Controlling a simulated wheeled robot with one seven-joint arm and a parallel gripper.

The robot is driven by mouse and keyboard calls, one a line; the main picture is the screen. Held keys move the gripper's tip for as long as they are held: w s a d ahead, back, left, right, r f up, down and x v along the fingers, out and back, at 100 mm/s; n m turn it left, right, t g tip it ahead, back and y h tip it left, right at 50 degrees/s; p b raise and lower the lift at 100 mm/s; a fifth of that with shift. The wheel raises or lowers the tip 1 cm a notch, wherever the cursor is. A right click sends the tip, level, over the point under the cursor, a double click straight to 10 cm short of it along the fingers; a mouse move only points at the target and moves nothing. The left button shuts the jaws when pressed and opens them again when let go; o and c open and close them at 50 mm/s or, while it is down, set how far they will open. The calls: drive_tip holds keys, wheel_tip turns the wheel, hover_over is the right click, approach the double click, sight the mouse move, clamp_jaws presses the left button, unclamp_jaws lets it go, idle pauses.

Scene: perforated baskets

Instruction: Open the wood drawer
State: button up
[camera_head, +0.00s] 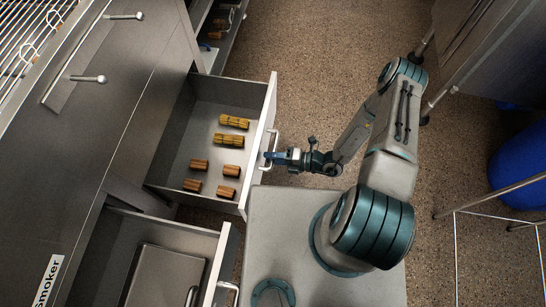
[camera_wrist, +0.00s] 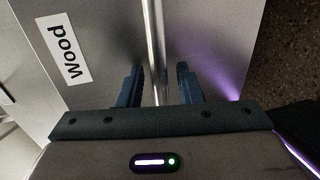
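The wood drawer (camera_head: 258,140) is pulled well out of the cabinet in the head view, with several wood pieces (camera_head: 229,140) lying inside. Its front carries a bar handle (camera_head: 273,132). In the wrist view, the drawer front (camera_wrist: 105,25) bears a white "wood" label (camera_wrist: 64,54). My gripper (camera_head: 271,157) is at the handle. In the wrist view, my gripper's fingers (camera_wrist: 158,88) stand on either side of the handle bar (camera_wrist: 153,35). They are apart, with a gap visible between the bar and each finger.
A second open drawer (camera_head: 224,255) at the lower left holds a metal container (camera_head: 160,275). The cabinet has a "smoker" label (camera_head: 47,280). A metal-framed stand (camera_head: 490,209) and a blue bin (camera_head: 520,170) are at the right. Speckled floor (camera_head: 310,60) is clear beyond the drawer.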

drive_tip(key=p+v, duration=0.1)
drive_tip(key=v, duration=1.2)
drive_tip(key=shift+d, duration=0.3)
drive_tip(key=w+d+r+n+g+h+p, duration=0.1)
drive_tip(key=w+r+n+g+h+p, duration=0.25)
drive_tip(key=r+n, duration=1.05)
drive_tip(key=w+d+r+n+g+h+p, duration=0.1)
drive_tip(key=d+r+n+g+h+p, duration=0.4)
drive_tip(key=r, duration=1.6)
drive_tip(key=s+r+n+t+h+p, duration=0.2)
drive_tip(key=r+n, duration=0.4)
drive_tip(key=r, duration=0.4)
drive_tip(key=s+a+r+n+t+h+p, duration=0.1)
drive_tip(key=s+r+n+t+h+p, duration=0.1)
drive_tip(key=r+n+p, duration=0.4)
drive_tip(key=s+r+n+t+h+p, duration=0.3)
drive_tip(key=s+r+n+t+p, duration=0.1)
drive_tip(key=r, duration=1.2)
drive_tip(key=shift+n+t+p, duration=0.65)
drive_tip(key=shift+n+p, duration=0.1)
drive_tip(key=shift+n, duration=0.35)
drive_tip(key=shift+s+a, duration=0.15)
